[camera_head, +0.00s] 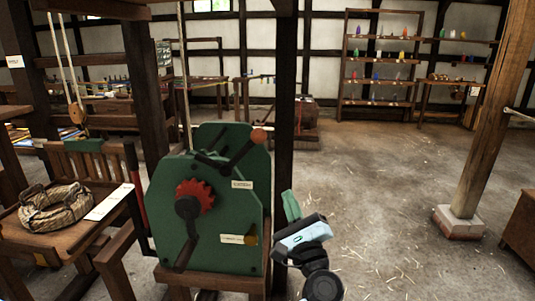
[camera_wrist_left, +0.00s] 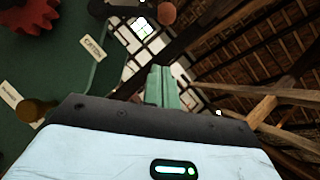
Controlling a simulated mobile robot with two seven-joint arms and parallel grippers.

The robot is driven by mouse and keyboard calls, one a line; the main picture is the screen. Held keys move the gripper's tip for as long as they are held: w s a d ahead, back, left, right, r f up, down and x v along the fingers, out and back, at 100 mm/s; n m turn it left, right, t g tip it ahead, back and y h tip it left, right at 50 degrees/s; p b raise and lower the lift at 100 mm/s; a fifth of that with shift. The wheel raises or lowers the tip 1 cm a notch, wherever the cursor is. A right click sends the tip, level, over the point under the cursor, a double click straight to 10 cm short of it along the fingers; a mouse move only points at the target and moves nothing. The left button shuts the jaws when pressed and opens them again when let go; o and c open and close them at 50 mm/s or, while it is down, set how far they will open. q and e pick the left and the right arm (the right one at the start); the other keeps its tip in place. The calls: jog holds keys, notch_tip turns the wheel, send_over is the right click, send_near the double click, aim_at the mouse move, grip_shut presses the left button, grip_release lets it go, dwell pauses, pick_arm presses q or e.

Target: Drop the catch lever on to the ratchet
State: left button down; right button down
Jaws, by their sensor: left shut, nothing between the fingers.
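The catch lever (camera_head: 241,154) is a dark bar with an orange-brown knob, slanting up to the right on the green winch housing (camera_head: 230,215). The red toothed ratchet (camera_head: 195,196) sits lower left of it, partly behind a dark crank. I cannot tell whether the lever's inner end touches the teeth. My left gripper (camera_head: 291,206) is shut and empty, right of the housing and below the knob. In the left wrist view its green fingers (camera_wrist_left: 162,88) point toward the knob (camera_wrist_left: 167,12), apart from it; the ratchet (camera_wrist_left: 30,15) shows at the upper left. My right gripper is out of view.
A dark post (camera_head: 285,100) stands just behind the housing's right side. A brass knob (camera_head: 251,239) sticks out low on the housing. A coiled rope (camera_head: 55,208) lies on a bench at left. The floor at right is open up to a wooden post (camera_head: 490,115).

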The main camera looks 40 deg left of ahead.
aim_at(242, 153)
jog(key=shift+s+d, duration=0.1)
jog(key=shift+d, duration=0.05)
